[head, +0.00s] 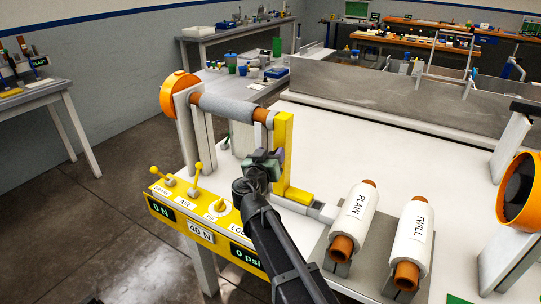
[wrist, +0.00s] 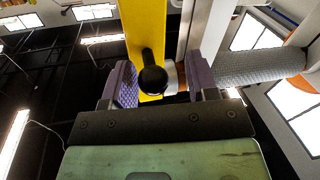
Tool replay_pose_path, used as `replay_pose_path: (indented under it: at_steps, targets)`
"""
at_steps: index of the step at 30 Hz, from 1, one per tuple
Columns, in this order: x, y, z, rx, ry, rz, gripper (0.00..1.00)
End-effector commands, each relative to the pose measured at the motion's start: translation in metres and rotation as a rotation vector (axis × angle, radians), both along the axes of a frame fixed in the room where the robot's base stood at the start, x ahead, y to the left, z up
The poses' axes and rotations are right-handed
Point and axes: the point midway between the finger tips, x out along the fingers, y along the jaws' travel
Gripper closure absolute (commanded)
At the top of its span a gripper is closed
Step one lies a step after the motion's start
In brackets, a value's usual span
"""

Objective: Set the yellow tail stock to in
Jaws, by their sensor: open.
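The yellow tail stock (head: 284,145) stands upright on the white table, with a yellow foot at its base. Its upper part is beside the right end of a grey roll (head: 228,108) with a brown core; I cannot tell whether they touch. In the wrist view, the yellow tail stock (wrist: 143,25) carries a black round knob (wrist: 153,79). My gripper (wrist: 160,78) is open, with one purple finger on each side of the knob and visible gaps. In the head view, my gripper (head: 268,158) is at the tail stock's near side and hides part of it.
An orange handwheel (head: 180,95) is at the roll's left end. A yellow control panel (head: 200,228) with levers and displays lies at the table's front left. Rolls marked PLAIN (head: 353,220) and TWILL (head: 415,240) rest on a grey stand at right. A long grey trough (head: 390,95) is behind.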

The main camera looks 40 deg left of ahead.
Motion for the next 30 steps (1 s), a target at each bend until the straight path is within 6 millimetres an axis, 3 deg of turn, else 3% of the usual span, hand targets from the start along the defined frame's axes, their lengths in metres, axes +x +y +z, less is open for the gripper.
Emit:
replay_pose_path:
  at_steps: [5, 12, 16, 20, 30]
  targets:
    - [-0.014, -0.006, 0.000, 0.000, 0.000, 0.001, 0.46]
    - [-0.071, -0.025, 0.000, 0.000, 0.000, 0.003, 0.46]
    - [-0.094, -0.031, 0.000, 0.000, -0.001, 0.002, 0.46]
    - [-0.103, -0.034, 0.000, 0.000, 0.000, 0.001, 0.46]
    - [-0.103, -0.033, 0.000, 0.000, 0.000, 0.001, 0.46]
